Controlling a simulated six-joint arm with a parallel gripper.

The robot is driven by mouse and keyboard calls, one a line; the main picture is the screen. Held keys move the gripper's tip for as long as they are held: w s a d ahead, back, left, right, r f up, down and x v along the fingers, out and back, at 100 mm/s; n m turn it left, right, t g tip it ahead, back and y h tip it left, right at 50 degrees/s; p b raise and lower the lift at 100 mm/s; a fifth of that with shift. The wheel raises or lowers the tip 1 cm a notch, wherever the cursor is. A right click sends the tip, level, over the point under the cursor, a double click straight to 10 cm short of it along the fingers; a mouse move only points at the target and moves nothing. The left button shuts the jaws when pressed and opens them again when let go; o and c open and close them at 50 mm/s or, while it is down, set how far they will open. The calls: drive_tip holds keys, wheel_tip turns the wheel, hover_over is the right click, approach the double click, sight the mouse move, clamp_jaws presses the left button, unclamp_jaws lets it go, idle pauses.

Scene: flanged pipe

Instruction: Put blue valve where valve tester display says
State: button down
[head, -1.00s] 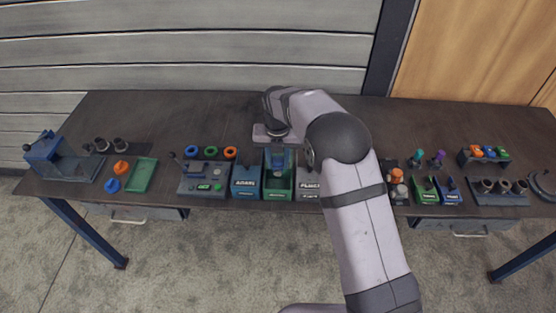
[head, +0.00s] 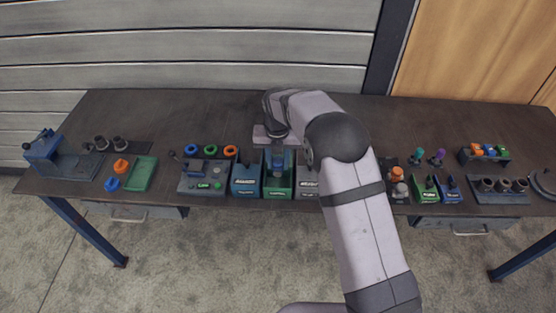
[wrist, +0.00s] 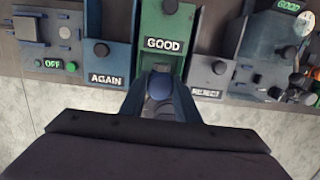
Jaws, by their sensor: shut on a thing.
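The blue valve (wrist: 158,87) is between the fingers of my gripper (wrist: 160,100), which is shut on it. In the head view, my gripper (head: 280,163) is at the green bin (head: 278,193), and my arm hides part of this area. In the wrist view, the green bin (wrist: 163,20) bears the label GOOD and lies just beyond the valve. A blue bin (wrist: 107,60) labelled AGAIN is to its left, and a grey bin (wrist: 207,70) labelled REJECT is to its right. The display (wrist: 289,5) on the dark tester at the right reads GOOD. How deep the valve sits is unclear.
A grey device (wrist: 50,35) with a display reading OFF stands left of the bins. Orange and grey parts (head: 397,180) stand right of my arm. A green tray (head: 141,174) and a blue vise-like fixture (head: 43,147) are at the far left. The table's back is mostly clear.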

drive_tip(key=shift+f+b, duration=0.65)
drive_tip(key=shift+f, duration=0.85)
drive_tip(key=shift+f+b, duration=1.6)
drive_tip(key=shift+f, duration=1.25)
idle(0.6)
drive_tip(key=c, duration=1.1)
unclamp_jaws()
